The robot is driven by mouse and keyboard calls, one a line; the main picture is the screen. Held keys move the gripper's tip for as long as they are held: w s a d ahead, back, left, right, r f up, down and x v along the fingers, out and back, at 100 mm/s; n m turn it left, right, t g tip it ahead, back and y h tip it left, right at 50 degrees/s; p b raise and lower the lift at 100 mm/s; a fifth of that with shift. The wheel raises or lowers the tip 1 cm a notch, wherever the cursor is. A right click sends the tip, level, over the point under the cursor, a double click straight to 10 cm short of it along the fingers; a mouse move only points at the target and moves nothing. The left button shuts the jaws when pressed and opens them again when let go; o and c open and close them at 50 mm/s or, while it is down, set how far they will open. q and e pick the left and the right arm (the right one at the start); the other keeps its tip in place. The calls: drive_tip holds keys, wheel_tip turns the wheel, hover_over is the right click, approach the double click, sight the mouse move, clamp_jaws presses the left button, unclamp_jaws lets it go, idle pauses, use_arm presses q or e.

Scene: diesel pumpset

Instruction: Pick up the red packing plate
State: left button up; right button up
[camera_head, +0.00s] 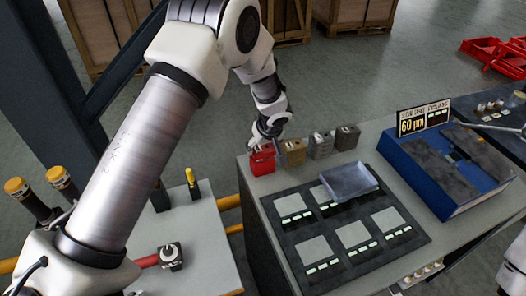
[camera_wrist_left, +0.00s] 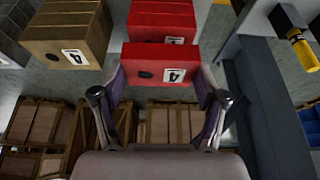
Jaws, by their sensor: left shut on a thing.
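The red packing plate (camera_wrist_left: 160,63) carries a white label with a black 4. In the left wrist view it sits between the two fingers of my left gripper (camera_wrist_left: 160,98), which is shut on it. A second red block (camera_wrist_left: 162,20) with a similar label shows just beyond the plate. In the head view my left gripper (camera_head: 264,136) is over the red block (camera_head: 262,161) at the table's back left corner, and its fingers are partly hidden by the wrist. My right gripper does not show.
A tan block (camera_head: 292,153) and two darker blocks stand right of the red one. In front, a dark panel (camera_head: 285,245) has several grey squares and a clear tray (camera_head: 350,182). A blue case (camera_head: 420,190) and sign (camera_head: 424,117) are at right. Wooden crates stand behind.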

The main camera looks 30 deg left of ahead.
sight(263, 149)
use_arm(q)
wheel_tip(263, 149, up, 16)
drive_tip(key=b, duration=0.2)
